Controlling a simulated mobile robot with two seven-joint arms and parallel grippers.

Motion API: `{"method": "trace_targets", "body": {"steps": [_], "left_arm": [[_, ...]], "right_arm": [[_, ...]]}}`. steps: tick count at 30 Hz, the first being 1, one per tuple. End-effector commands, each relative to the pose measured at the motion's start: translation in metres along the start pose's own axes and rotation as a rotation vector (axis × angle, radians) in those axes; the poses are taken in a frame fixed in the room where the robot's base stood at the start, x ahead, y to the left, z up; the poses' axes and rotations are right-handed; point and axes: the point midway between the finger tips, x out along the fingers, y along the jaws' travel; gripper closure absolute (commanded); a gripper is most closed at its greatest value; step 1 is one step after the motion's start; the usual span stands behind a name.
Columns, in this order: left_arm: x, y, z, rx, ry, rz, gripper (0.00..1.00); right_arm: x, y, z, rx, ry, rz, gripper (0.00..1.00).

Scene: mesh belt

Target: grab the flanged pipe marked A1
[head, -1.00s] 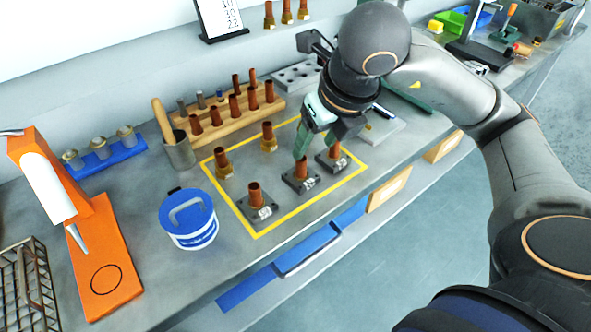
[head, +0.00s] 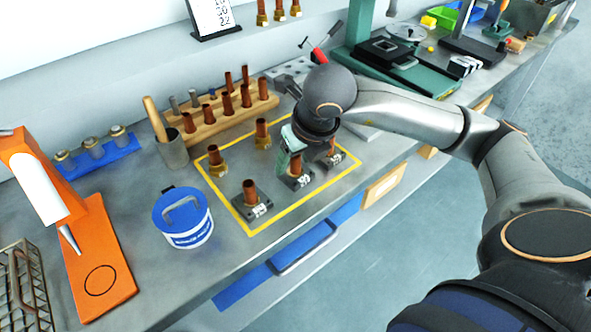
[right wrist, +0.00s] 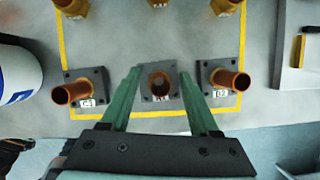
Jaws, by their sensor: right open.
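Three copper pipes on dark square flanges stand upright in a row along the front of a yellow-outlined area. The middle flanged pipe (head: 297,168) also shows in the right wrist view (right wrist: 159,80); its label is partly hidden there and too small to read surely. The left flanged pipe (right wrist: 72,92) has a label like C1, the right one (right wrist: 230,80) one like D2. My right gripper (right wrist: 160,73) is open, its green fingers on either side of the middle pipe with visible gaps. In the head view the right gripper (head: 290,150) is low over that pipe. My left gripper is out of view.
A blue-and-white tub (head: 184,220) is at left, near an orange stand (head: 95,260). A wooden rack (head: 222,115) of pipes stands behind. Bench between tub and yellow outline is clear.

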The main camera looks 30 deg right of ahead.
Motion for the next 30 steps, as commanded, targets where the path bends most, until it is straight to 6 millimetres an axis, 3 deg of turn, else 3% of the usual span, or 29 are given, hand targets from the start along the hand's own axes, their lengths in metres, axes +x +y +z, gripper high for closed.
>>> {"method": "trace_targets", "body": {"steps": [2,18,30], "left_arm": [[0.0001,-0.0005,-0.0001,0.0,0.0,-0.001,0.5],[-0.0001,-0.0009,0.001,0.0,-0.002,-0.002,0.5],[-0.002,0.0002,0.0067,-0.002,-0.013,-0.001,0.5]], "right_arm": [[-0.0002,0.0002,0.0,0.0,0.0,0.0,0.4],[-0.0006,0.0002,0.0,0.0,0.0,0.001,1.0],[-0.0007,0.0002,0.0001,0.0,0.0,0.001,1.0]]}}
